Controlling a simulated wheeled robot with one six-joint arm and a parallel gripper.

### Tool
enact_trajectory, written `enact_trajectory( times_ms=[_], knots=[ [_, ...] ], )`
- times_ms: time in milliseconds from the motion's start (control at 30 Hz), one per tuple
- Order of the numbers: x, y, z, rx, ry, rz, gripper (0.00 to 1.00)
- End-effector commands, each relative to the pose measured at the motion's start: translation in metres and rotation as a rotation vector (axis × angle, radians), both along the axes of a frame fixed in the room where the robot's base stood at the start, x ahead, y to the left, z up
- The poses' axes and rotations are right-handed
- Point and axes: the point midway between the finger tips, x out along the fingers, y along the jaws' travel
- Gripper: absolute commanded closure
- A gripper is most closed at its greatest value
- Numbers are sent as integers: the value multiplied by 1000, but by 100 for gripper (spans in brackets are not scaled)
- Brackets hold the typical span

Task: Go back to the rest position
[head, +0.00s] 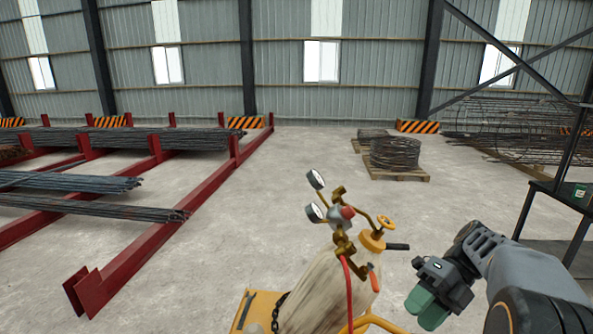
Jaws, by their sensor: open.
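My gripper (428,308) shows at the lower right in the head view, at the end of my grey arm. Its green fingers point down and to the left. It is open, and I see nothing held in it. It is just right of a gas cylinder (325,290) with two round gauges, brass valves and a red hose. I cannot tell the exact gap between them.
The cylinder stands on a yellow cart (258,308). A red rack (150,245) with rebar bundles fills the left. A wire coil (395,153) sits on a pallet further back. A dark table (555,195) stands at the right edge. Floor between rack and pallet is clear.

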Motion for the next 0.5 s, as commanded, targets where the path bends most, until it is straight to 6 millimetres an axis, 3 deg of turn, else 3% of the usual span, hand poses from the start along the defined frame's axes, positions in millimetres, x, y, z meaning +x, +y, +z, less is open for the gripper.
enact_trajectory(
  times_ms=[267,500],
  knots=[
    [5,-8,-8,35,-189,91,55],
    [9,-12,-30,57,-431,266,55]
  ],
)
